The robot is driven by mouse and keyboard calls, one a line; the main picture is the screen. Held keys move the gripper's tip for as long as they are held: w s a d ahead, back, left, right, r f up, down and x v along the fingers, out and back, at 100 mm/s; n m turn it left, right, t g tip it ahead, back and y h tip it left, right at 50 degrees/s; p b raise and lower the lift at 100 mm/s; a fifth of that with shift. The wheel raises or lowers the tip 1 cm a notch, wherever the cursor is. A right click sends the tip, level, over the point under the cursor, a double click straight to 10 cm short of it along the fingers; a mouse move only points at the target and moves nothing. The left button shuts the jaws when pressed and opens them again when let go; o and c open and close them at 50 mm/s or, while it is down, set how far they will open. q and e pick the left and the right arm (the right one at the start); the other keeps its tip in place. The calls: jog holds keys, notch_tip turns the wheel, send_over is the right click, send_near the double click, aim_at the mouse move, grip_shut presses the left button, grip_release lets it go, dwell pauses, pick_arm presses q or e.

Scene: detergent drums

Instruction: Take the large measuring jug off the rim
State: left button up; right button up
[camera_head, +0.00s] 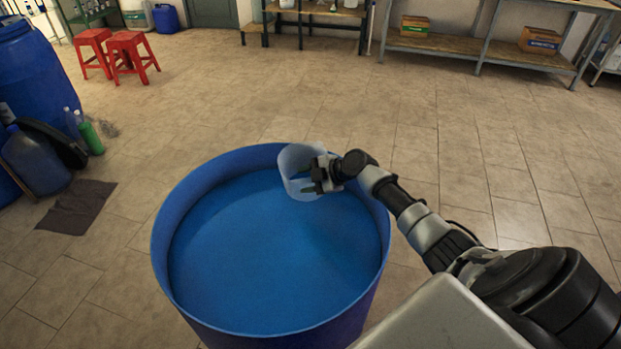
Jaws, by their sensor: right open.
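A translucent whitish measuring jug (291,163) is at the far right part of the rim of a large blue drum (165,228). The drum is filled with blue liquid (265,255). My right gripper (308,175) reaches in from the right, with its open fingers in front of the jug's right side. The fingers overlap the jug in the picture; I cannot tell whether they touch it. The jug's handle is hidden or not distinct. My left gripper is not in view.
Blue drums (38,70) and bottles (90,136) stand at the left, by a dark mat (78,206). Two red stools (130,55) and shelves (470,55) are at the back. The tiled floor between is clear.

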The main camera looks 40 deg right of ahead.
jog(key=shift+c, duration=0.4)
jog(key=c, duration=0.7)
grip_shut()
jog(key=shift+o, duration=0.6)
grip_release()
grip_shut()
jog(key=shift+r, duration=0.1)
jog(key=shift+r, duration=0.1)
